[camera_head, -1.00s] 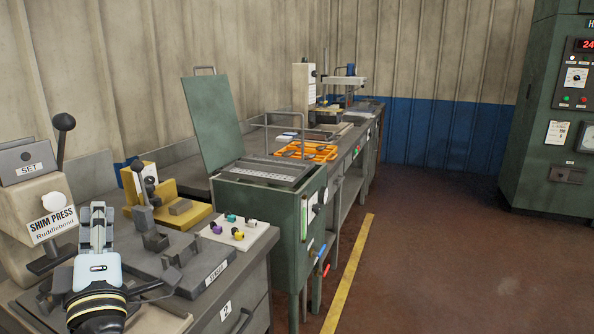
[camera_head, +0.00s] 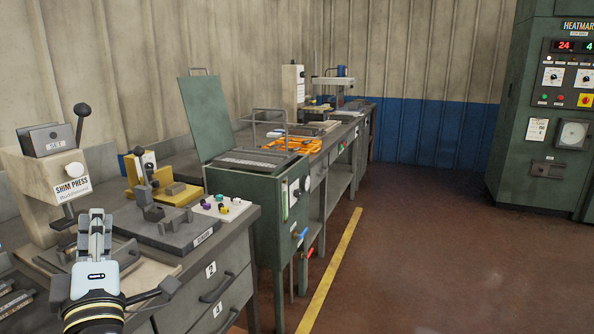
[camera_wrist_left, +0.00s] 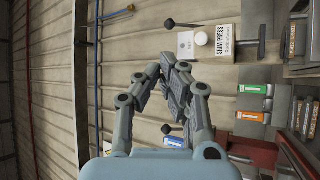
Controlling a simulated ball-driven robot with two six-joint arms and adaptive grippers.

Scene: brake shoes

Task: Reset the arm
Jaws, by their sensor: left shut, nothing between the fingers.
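My left gripper (camera_head: 97,232) stands upright at the lower left of the head view, in front of the bench with the shim press (camera_head: 52,178). Its fingers are together with nothing between them. In the left wrist view the gripper (camera_wrist_left: 168,65) shows its fingers closed against a wall background, and the shim press (camera_wrist_left: 222,42) lies beyond them at the upper right. My right gripper is not in view.
A fixture plate (camera_head: 175,232), a yellow fixture (camera_head: 172,190) and a white board with coloured knobs (camera_head: 222,207) sit on the bench. A green open-lidded tank (camera_head: 258,190) stands beyond. A control cabinet (camera_head: 545,130) is at the right. The floor (camera_head: 420,260) is clear.

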